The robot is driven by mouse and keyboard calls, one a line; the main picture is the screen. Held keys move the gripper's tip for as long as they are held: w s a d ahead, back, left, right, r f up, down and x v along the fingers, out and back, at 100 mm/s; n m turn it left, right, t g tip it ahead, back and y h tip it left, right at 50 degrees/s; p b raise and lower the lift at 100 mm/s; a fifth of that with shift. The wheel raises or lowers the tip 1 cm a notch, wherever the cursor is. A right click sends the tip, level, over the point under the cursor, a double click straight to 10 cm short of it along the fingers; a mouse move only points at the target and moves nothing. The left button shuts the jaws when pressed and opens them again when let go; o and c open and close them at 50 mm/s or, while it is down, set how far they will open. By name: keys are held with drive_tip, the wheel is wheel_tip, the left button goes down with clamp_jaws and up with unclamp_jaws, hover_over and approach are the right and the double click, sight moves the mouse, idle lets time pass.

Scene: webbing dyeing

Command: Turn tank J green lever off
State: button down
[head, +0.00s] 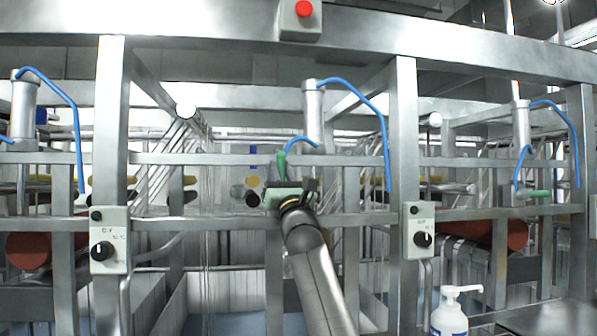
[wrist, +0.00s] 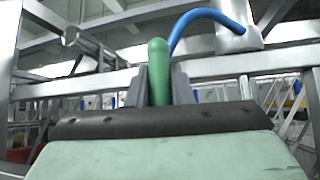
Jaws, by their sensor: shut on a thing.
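The green lever (head: 281,164) stands upright at the middle of the frame, below a blue hose. It also shows upright in the wrist view (wrist: 159,70), between the two grey fingers. My gripper (head: 283,183) reaches up to it from below and is shut on the lever. In the wrist view my gripper (wrist: 159,88) has one finger on each side of the lever. The lever's lower end and its valve are hidden behind my gripper. I cannot read a tank letter.
Another green lever (head: 540,193) lies horizontal at the right. Control boxes with black knobs (head: 109,240) (head: 418,230) sit on the posts either side. A red button (head: 304,9) is on the top beam. A white pump bottle (head: 450,312) stands at lower right. Steel rails cross close around my arm.

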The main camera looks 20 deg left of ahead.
drive_tip(key=shift+s+r+n, duration=0.1)
drive_tip(key=shift+n, duration=0.2)
drive_tip(key=c, duration=1.3)
unclamp_jaws()
drive_tip(key=shift+a, duration=0.1)
drive_tip(key=shift+s+d+f+b, duration=0.2)
drive_tip(key=shift+f+b, duration=0.4)
drive_tip(key=shift+b, duration=0.35)
drive_tip(key=b+v, duration=1.6)
drive_tip(key=b, duration=0.8)
drive_tip(key=shift+d+b, duration=0.25)
drive_tip(key=shift+b, duration=0.05)
drive_tip(key=shift+s+r, duration=0.1)
drive_tip(key=shift+r, duration=0.05)
